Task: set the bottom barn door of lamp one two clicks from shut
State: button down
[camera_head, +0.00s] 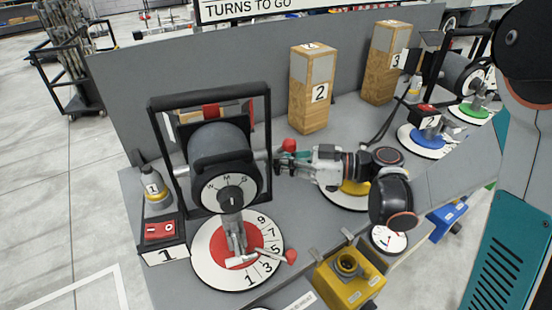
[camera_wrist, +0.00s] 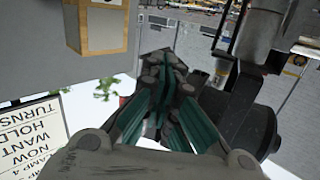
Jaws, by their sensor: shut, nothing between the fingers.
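Lamp one (camera_head: 218,155) stands at the left of the bench, a grey drum in a black yoke (camera_head: 157,150). Its back dial (camera_head: 231,192) faces the head camera, above a round red-and-white numbered base (camera_head: 208,255). I cannot clearly make out its bottom barn door; the lamp's front faces away. My gripper (camera_head: 279,166) is shut and empty, at the right side of the lamp near a red knob (camera_head: 289,145). I cannot tell whether it touches the lamp. In the wrist view the closed fingers (camera_wrist: 165,92) have teal pads, with dark lamp parts (camera_wrist: 245,115) to their right.
A wooden block marked 2 (camera_head: 312,92) and another marked 3 (camera_head: 386,65) stand behind, before a grey panel (camera_head: 240,60). A red switch box (camera_head: 161,231) and bottle (camera_head: 155,188) sit left of the lamp. A yellow box (camera_head: 349,280) stands at the front.

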jog(key=shift+f+n+y, duration=0.25)
jog(key=shift+n+y, duration=0.35)
jog(key=w+a, duration=0.1)
jog(key=a, duration=0.7)
jog(key=shift+w+a, duration=0.3)
jog(key=shift+a, duration=0.05)
jog(key=shift+w+r, duration=0.1)
jog(key=shift+r, duration=0.1)
jog(key=shift+w+r, duration=0.1)
jog(key=shift+r, duration=0.2)
jog(key=shift+w+a+r+p, duration=0.1)
jog(key=shift+w+r+p, duration=0.05)
jog(key=shift+r+p, duration=0.2)
jog(key=shift+w+f, duration=0.1)
jog(key=shift+w, duration=0.1)
jog(key=shift+w+a, duration=0.15)
jog(key=shift+w, duration=0.2)
